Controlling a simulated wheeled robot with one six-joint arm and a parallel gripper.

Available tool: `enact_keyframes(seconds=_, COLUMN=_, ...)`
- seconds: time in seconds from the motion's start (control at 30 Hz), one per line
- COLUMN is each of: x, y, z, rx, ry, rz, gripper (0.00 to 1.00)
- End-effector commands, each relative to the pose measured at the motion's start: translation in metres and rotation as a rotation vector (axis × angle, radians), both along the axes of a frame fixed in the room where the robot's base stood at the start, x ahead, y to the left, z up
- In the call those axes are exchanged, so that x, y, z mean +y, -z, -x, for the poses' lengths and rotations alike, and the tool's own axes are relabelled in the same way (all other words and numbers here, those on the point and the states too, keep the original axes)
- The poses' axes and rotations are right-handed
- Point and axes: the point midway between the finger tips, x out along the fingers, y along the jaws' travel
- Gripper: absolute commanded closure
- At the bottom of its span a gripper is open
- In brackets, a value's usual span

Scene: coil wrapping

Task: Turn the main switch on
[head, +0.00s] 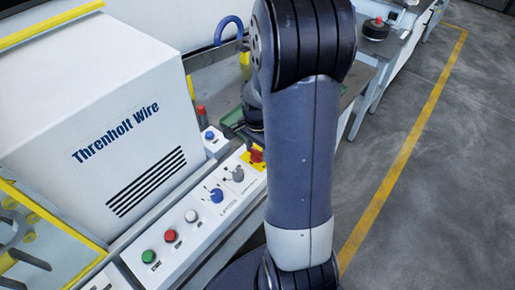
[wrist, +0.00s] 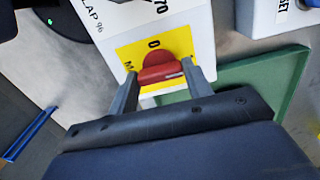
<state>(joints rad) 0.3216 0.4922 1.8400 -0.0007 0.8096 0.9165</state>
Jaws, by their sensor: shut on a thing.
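The main switch is a red rotary knob (wrist: 160,68) on a yellow plate (wrist: 132,52) marked "0", fixed to a white panel. In the wrist view my gripper (wrist: 159,70) has one finger on each side of the knob and is shut on it. The knob's handle lies across the picture, nearly level, below the "0". In the head view the red and yellow switch (head: 257,156) shows at the far end of the control panel, partly hidden by my arm. The fingers cannot be made out there.
The control panel (head: 180,262) also carries a green button (head: 149,256), a red button (head: 170,236), a white button (head: 191,216) and a blue knob (head: 216,195). A white "Threnholt Wire" cabinet (head: 110,110) stands at left. A green tray (wrist: 285,75) lies beside the switch. Open floor is at right.

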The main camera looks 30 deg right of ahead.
Motion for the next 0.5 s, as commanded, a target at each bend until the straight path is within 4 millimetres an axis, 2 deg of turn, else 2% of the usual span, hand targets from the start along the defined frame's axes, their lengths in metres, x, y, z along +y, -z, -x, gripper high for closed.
enact_keyframes(seconds=0.1, x=-0.0002, y=-0.0006, z=-0.0005, rx=-0.002, ry=0.003, rz=-0.001, gripper=0.76)
enact_keyframes(seconds=0.13, x=-0.0002, y=-0.0006, z=-0.0005, rx=-0.002, ry=0.003, rz=-0.001, gripper=0.51)
enact_keyframes(seconds=0.37, x=-0.0001, y=-0.0004, z=-0.0003, rx=-0.001, ry=0.001, rz=0.000, gripper=0.32)
enact_keyframes(seconds=0.5, x=0.0000, y=-0.0002, z=-0.0002, rx=-0.001, ry=0.001, rz=0.000, gripper=0.31)
